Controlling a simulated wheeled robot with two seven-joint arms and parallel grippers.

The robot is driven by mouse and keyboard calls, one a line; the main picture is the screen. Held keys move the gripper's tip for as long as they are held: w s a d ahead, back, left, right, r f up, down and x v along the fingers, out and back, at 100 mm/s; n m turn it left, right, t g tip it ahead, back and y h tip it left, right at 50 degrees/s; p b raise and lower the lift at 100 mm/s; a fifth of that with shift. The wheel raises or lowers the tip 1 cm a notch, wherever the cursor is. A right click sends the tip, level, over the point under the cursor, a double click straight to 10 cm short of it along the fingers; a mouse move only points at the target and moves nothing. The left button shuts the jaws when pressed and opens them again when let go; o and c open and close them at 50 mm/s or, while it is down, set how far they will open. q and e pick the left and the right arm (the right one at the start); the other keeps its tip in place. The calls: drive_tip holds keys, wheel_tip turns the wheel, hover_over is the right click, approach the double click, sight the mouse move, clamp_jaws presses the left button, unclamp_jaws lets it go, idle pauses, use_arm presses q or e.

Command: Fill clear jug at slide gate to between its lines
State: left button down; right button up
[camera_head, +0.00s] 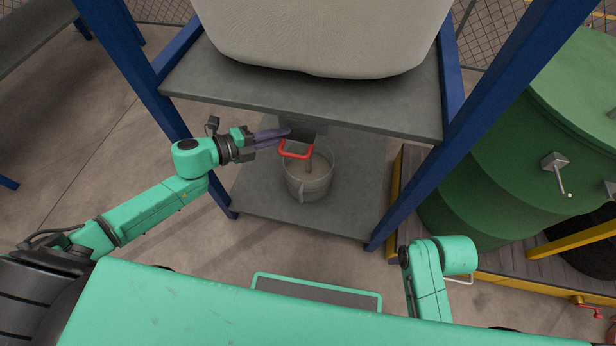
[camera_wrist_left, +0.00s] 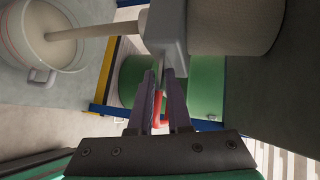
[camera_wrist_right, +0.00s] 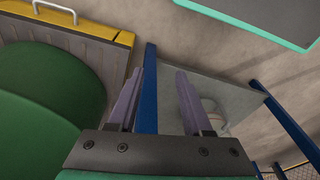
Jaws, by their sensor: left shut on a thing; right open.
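The clear jug (camera_head: 309,186) stands upright on the lower grey shelf, below the slide gate. The slide gate (camera_head: 301,130) hangs under the upper shelf and has a red handle (camera_head: 296,154). My left gripper (camera_head: 288,132) is shut on the red handle. In the left wrist view, its fingers (camera_wrist_left: 165,105) close on the handle (camera_wrist_left: 160,123), and a pale stream runs from the gate (camera_wrist_left: 166,30) into the jug (camera_wrist_left: 48,35). Pale material lies inside the jug; its level against the lines cannot be read. My right gripper (camera_wrist_right: 160,95) is open and empty, and the jug's handle (camera_wrist_right: 213,112) shows behind its fingers.
A large pale bag (camera_head: 320,35) rests on the upper shelf (camera_head: 300,92) of a blue-posted frame. A green drum (camera_head: 500,150) stands at right on a pallet with a yellow edge (camera_head: 395,200). Bare floor lies left of the frame.

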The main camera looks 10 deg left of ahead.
use_arm(q)
drive_tip(key=shift+w+d, duration=0.2)
drive_tip(key=shift+d, duration=0.1)
drive_tip(key=c, duration=1)
unclamp_jaws()
drive_tip(key=shift+c, duration=0.2)
drive_tip(key=shift+o, duration=1.3)
drive_tip(key=shift+w+d+r, duration=0.1)
